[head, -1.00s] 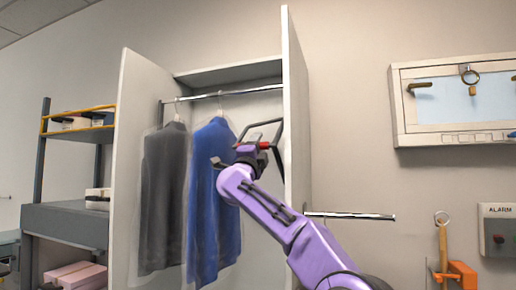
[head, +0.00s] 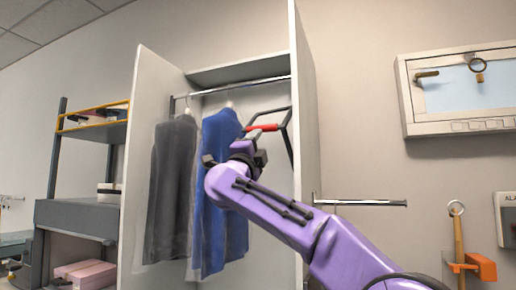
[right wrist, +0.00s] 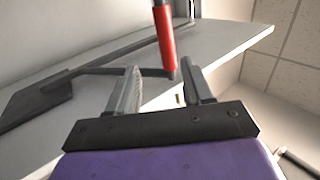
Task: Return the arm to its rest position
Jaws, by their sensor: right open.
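My right gripper (head: 246,146) is in front of the open wardrobe, just below the red grip (head: 262,127) of a dark bent-bar frame (head: 288,140). In the right wrist view my right gripper (right wrist: 165,82) has its two fingers spread, with no object clamped. The red grip (right wrist: 165,38) shows beyond the fingertips, its lower end near the gap; I cannot tell whether they touch. My purple right arm (head: 290,225) reaches up from the lower right. My left gripper is not in view.
A grey garment (head: 170,190) and a blue garment (head: 222,190) hang on the wardrobe rail (head: 240,87). The wardrobe's right panel (head: 303,130) stands close to my arm. A metal rod (head: 360,202) sticks out right of it. A shelf unit (head: 75,215) stands left.

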